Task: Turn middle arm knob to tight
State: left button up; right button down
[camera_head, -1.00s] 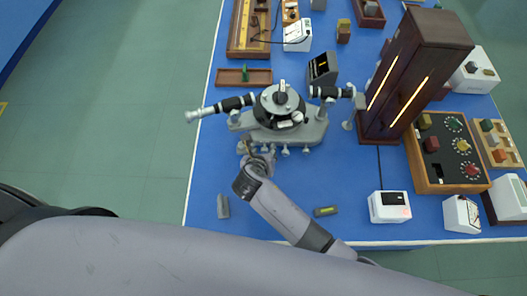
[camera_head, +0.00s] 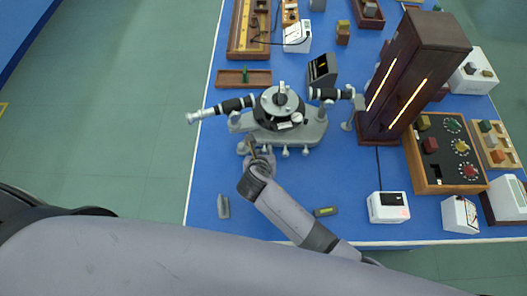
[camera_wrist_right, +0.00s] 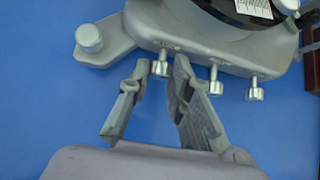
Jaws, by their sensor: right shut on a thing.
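The grey spectrometer (camera_head: 290,128) with a round black table and two tube arms stands on the blue bench in the head view. Its base (camera_wrist_right: 205,35) fills the top of the wrist view, with three silver knobs along its front edge. My right gripper (camera_head: 258,149) is at the front left of the base. In the wrist view its fingers (camera_wrist_right: 160,69) are closed around the leftmost of these knobs (camera_wrist_right: 162,57). The middle knob (camera_wrist_right: 215,80) and right knob (camera_wrist_right: 254,90) are free, just right of the fingers. The labels above the knobs are unreadable. My left gripper is not in view.
A small level (camera_head: 325,211) and a grey block (camera_head: 223,207) lie on the bench near my right forearm. A tall wooden lamp cabinet (camera_head: 425,60) stands to the right, with a white box (camera_head: 388,207) in front. The bench in front of the spectrometer is mostly clear.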

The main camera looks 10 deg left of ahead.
jog(key=shift+d+r+m+y+p, duration=0.2)
jog(key=shift+d+m+y+p, duration=0.15)
jog(key=shift+y+p, duration=0.65)
jog(key=shift+d+f+m+g+y+p, duration=0.1)
jog(key=shift+m+g+y+p, duration=0.2)
jog(key=shift+m+y+p, duration=0.25)
jog(key=shift+w+f+y, duration=0.1)
jog(key=shift+y, duration=0.25)
jog(key=shift+d+f+m+y, duration=0.2)
jog(key=shift+m+y, duration=0.4)
jog(key=shift+y, duration=0.3)
jog(key=shift+d+f+m+y+b, duration=0.1)
jog(key=shift+m+y+b, duration=0.6)
jog(key=shift+y+b, duration=0.4)
jog(key=c, duration=1.5)
grip_release()
jog(key=shift+o, duration=0.2)
